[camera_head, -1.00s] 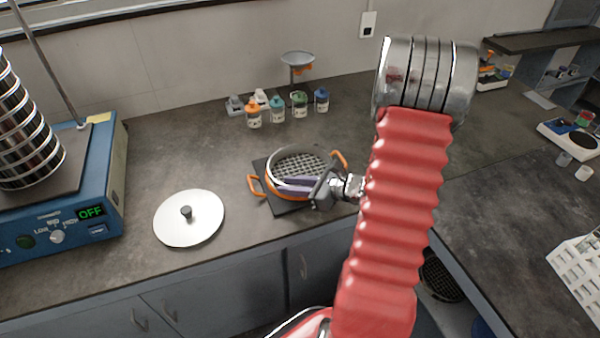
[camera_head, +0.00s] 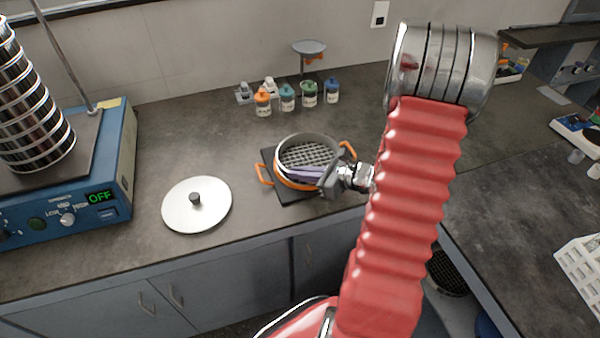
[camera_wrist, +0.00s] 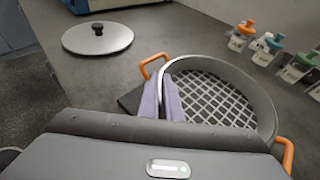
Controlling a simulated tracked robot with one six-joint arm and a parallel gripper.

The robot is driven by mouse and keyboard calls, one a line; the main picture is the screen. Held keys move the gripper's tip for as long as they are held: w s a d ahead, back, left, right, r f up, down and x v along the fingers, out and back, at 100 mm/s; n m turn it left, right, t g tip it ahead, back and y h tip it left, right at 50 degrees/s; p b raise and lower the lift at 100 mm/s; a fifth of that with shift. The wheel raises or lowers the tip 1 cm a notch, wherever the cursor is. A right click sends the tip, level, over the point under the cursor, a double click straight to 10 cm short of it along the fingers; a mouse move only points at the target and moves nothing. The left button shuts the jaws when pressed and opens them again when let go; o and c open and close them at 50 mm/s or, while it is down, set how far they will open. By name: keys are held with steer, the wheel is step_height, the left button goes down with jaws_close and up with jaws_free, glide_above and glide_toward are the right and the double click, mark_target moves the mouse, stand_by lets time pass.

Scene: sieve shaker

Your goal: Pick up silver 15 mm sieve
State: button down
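The silver sieve (camera_head: 318,150), a round grey ring with a square mesh, sits in an orange-handled holder (camera_head: 264,174) on the counter; the sieve also shows in the wrist view (camera_wrist: 245,82). No size label is readable. My gripper (camera_head: 305,173) is at the sieve's near side. In the wrist view its purple fingers (camera_wrist: 162,98) stand on either side of the sieve's wall, one inside and one outside, close against it. The gripper appears shut on the wall. The lower part of the fingers is partly hidden by the gripper body.
A round metal lid (camera_head: 196,206) with a black knob lies left of the sieve. The blue shaker (camera_head: 110,190), showing OFF, carries a sieve stack (camera_head: 35,110) at the far left. Several small bottles (camera_head: 287,97) stand behind. Bare counter lies between them.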

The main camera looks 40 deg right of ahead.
step_height(320, 180, up, 9)
steer(key=shift+r, duration=0.2)
stand_by(0.3)
steer(key=shift+w, duration=0.1)
stand_by(0.5)
steer(key=shift+w+d+r+n+y, duration=0.1)
steer(key=shift+w+r+n+y, duration=0.05)
steer(key=shift+n+y, duration=0.35)
steer(key=shift+f, duration=2.9)
steer(key=shift+f, duration=2.1)
